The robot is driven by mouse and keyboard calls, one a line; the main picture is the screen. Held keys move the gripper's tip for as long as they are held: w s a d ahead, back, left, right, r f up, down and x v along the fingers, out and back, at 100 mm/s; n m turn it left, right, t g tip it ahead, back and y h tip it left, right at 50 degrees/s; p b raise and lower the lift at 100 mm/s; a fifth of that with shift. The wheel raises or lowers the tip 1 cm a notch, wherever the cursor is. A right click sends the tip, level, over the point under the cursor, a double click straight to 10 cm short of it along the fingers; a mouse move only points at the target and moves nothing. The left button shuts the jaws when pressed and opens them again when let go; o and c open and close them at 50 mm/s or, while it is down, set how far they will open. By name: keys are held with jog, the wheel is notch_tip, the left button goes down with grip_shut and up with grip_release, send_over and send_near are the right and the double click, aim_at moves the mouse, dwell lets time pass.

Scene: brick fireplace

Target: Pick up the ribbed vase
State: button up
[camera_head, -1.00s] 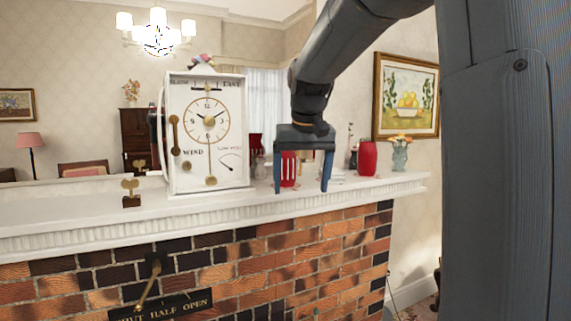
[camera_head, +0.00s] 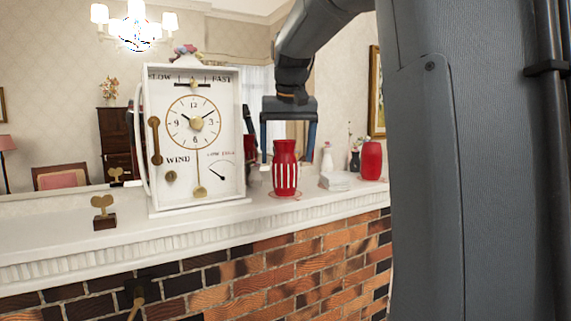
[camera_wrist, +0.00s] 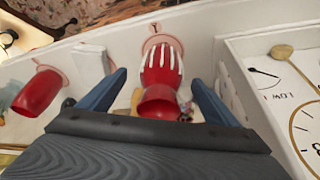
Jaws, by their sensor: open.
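The ribbed vase (camera_head: 286,178), red with white vertical ribs, stands upright on a round pinkish mat on the mantel. My gripper (camera_head: 288,156) is open and empty, pointing down, with its blue fingers left and right of the vase's upper part in the head view. In the wrist view the vase (camera_wrist: 162,72) shows between the two fingers (camera_wrist: 157,92), its open mouth toward the palm and its ribbed body farther off. I see no finger touching it. The exact depth between fingers and vase is hard to tell.
A white clock (camera_head: 197,135) stands close on the left. White stacked items (camera_head: 336,181) and a plain red vase (camera_head: 371,160) stand on the right. A small key on a block (camera_head: 103,212) is at far left. The mantel (camera_head: 200,227) has a clear front edge.

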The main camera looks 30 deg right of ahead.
aim_at(285, 170)
jog(key=shift+p+x, duration=0.3)
jog(key=shift+x, duration=0.5)
jog(key=shift+p+x, duration=1.05)
jog(key=shift+x, duration=1.25)
jog(key=shift+w, duration=0.1)
jog(key=c, duration=1.5)
jog(key=shift+r, duration=0.1)
